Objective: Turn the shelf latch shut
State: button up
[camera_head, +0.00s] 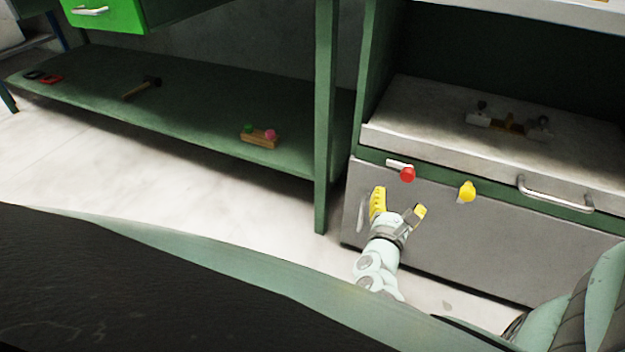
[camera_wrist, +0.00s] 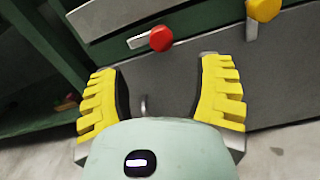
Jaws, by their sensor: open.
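The shelf (camera_head: 490,120) has a thick grey slab top with a green front rail. A red knob (camera_head: 407,174) sits on a short metal bar lying nearly along the rail; it also shows in the wrist view (camera_wrist: 162,38). A yellow knob (camera_head: 467,191) sits to its right, its metal bar pointing down; it shows at the wrist view's top right (camera_wrist: 264,9). I cannot tell for certain which is the shelf latch. My gripper (camera_head: 400,198) is open and empty, just below the red knob and apart from it. Its yellow-padded fingers (camera_wrist: 160,75) spread either side below the red knob.
A metal handle (camera_head: 555,195) is on the shelf front at the right. A grey panel (camera_head: 480,240) lies below the rail. A green post (camera_head: 325,120) and a low green bench shelf (camera_head: 190,110) with a hammer (camera_head: 142,88) stand left. A small metal fixture (camera_head: 508,123) sits on the slab.

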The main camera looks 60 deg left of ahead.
aim_at(406, 178)
jog(key=b+x, duration=0.3)
jog(key=x, duration=0.6)
jog(key=shift+w, duration=0.25)
jog(key=shift+c, duration=0.3)
grip_shut()
